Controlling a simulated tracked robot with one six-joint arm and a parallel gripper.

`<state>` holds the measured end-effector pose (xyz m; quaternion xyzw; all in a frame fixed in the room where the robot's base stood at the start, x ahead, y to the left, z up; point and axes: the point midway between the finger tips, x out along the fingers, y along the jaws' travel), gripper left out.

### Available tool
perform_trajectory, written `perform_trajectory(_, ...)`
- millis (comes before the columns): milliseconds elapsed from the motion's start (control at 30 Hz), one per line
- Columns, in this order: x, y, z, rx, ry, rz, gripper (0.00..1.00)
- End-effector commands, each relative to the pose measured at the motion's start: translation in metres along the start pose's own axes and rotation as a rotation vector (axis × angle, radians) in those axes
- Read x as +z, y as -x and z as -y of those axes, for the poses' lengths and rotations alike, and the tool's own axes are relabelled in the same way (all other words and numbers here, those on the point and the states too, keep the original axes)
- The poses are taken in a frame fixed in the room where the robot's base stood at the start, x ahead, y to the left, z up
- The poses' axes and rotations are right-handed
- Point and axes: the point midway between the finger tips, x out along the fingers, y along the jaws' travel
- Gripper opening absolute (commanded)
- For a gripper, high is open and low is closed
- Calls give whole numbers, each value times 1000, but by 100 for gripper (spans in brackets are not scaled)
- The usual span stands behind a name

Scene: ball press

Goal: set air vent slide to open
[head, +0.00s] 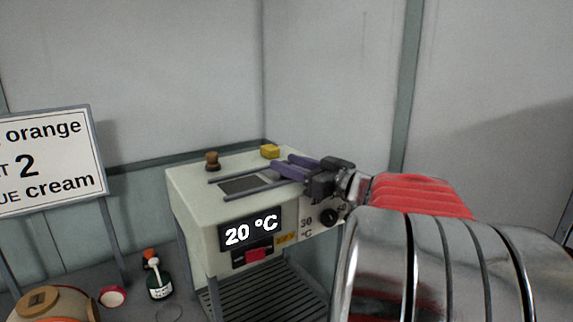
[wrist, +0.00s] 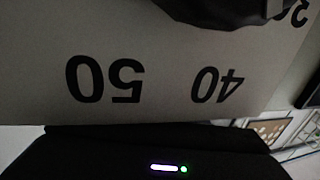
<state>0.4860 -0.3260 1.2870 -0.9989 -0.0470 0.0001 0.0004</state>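A cream box-shaped machine (head: 190,205) stands in the middle of the head view. Its top has a dark panel (head: 243,185) between two grey rails. Its front has a dark strip with a red block (head: 258,254) and a small yellow label (head: 286,239). I cannot tell for certain which part is the air vent slide, or its setting. My gripper (head: 281,165) is above the right side of the machine top. Its two purple fingers point left with a gap between them and nothing visible in it. The wrist view shows dial numbers (wrist: 105,80) upside down, close up.
A brown knob (head: 212,160) and a yellow block (head: 270,151) are at the top's back. A small bottle (head: 159,280) and red-rimmed roll (head: 112,297) stand left. Walls close in behind.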

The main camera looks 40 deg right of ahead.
Motion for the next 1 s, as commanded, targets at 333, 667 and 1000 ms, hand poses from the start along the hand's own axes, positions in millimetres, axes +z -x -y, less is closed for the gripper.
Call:
perform_trajectory(333,0,47,0,2,2,0,39)
perform_trajectory(667,0,92,-1,4,2,-1,39)
perform_trajectory(1000,1,125,0,1,0,0,39)
